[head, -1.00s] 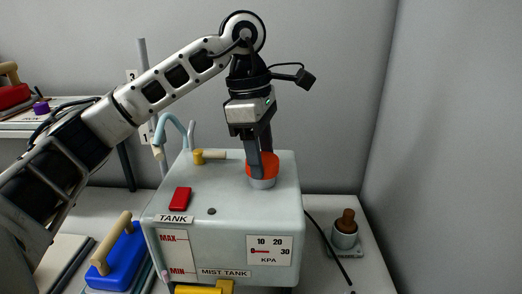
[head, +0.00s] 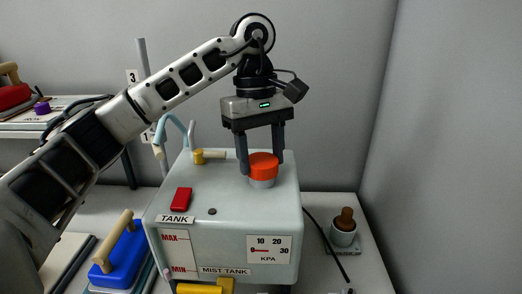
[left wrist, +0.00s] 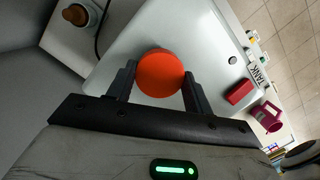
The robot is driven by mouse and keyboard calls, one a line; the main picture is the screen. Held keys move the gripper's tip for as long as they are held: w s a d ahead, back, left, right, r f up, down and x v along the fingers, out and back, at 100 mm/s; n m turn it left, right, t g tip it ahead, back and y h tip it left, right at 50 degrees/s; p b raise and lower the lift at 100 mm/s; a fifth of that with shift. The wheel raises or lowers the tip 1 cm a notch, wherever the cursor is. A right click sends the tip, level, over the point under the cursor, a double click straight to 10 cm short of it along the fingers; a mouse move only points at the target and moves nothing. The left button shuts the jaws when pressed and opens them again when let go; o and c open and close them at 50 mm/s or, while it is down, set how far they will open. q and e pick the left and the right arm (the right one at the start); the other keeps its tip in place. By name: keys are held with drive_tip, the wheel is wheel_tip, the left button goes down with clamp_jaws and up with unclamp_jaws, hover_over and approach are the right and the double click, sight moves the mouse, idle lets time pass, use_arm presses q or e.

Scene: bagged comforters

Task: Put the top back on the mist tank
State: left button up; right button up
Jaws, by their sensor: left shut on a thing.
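The mist tank (head: 230,236) is a pale grey box with TANK and MIST TANK labels, a MAX/MIN level strip and a KPA gauge. Its round orange top (head: 263,166) sits at the short grey neck (head: 262,183) on the tank's upper face, roughly level. My left gripper (head: 262,170) points down with one finger on each side of the orange top and is shut on it. In the left wrist view the orange top (left wrist: 160,73) lies between the two fingertips, hiding the neck. My right gripper is in no view.
A blue wood-handled tool (head: 122,256) lies left; a brown-knobbed cup (head: 344,230) stands right.

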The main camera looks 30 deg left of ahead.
use_arm(q)
drive_tip(key=m+p, duration=0.1)
drive_tip(key=m, duration=0.2)
drive_tip(key=shift+d, duration=0.1)
drive_tip(key=shift+f+m+g+y+p, duration=0.1)
drive_tip(key=shift+m+g+y+p, duration=0.25)
drive_tip(key=shift+m, duration=0.75)
drive_tip(key=o, duration=1.1)
drive_tip(key=shift+c, duration=0.2)
drive_tip(key=shift+o, duration=0.3)
